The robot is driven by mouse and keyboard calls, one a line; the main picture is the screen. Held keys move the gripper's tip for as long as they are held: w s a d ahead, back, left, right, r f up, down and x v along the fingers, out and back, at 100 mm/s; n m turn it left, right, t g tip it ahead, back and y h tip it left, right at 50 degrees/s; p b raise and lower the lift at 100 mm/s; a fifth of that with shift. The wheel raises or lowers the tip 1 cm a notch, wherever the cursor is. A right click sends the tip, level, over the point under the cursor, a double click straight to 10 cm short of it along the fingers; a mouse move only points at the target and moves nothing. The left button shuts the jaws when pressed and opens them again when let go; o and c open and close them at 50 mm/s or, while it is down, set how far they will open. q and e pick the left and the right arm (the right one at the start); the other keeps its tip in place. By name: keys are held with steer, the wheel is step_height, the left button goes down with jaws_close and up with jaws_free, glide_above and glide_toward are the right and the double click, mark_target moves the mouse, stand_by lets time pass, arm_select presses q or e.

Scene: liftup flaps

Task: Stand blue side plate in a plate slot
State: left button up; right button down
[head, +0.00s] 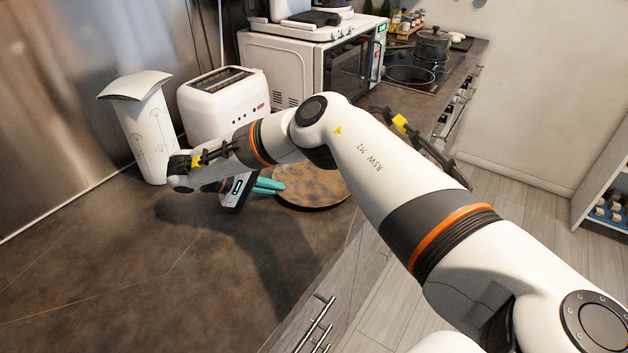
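My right arm crosses the picture from the lower right, and its gripper (269,186) is low over the counter. Its two teal fingers point right, toward a round brown board or plate (318,190) lying on the counter. The fingers look close together; I cannot tell whether they are open or shut, and no object shows between them. I see no blue side plate and no plate slot in this view. My arm hides part of the counter. My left gripper is not in view.
A white toaster (222,105) and a white patterned vase-like object (146,130) stand by the metal back wall. A microwave (300,65) stands behind my arm. A pot (432,45) is near the cooktop (410,75). The near-left counter (110,265) is clear.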

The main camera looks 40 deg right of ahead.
stand_by(0.3)
steer(key=shift+r, duration=0.2)
step_height(320, 180, up, 10)
steer(key=s+a+f+n+t+p, duration=0.1)
steer(key=s+a+n+t, duration=0.2)
steer(key=s, duration=0.2)
steer(key=s+a+f+n+t+y+p, duration=0.1)
steer(key=s+a+n+t+p, duration=0.1)
steer(key=s, duration=0.3)
steer(key=s+a+f+n+t+y+p, duration=0.1)
steer(key=s+a+f+n+t, duration=0.1)
steer(key=s+a+n+t, duration=0.2)
steer(key=shift+s+a+n+t, duration=0.1)
steer(key=shift+s+n+t, duration=0.35)
steer(key=shift+s, duration=0.3)
steer(key=shift+s+f+n, duration=0.15)
steer(key=shift+s+n, duration=0.1)
steer(key=shift+s, duration=0.25)
